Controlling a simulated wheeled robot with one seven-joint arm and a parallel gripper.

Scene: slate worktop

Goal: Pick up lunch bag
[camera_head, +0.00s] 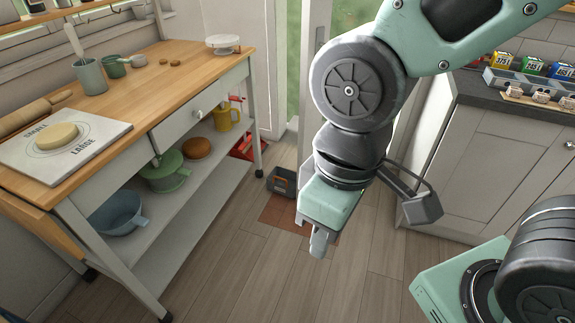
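One finger shows edge-on, so the gap between the fingers is hidden. No held object is visible.
A wooden-topped trolley (165,85) on casters stands at left, with pots on its lower shelf. A red object (246,146) lies beside its far end. Grey cabinets (490,165) under a slate worktop (515,113) stand at right. The wooden floor (250,275) between is clear.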

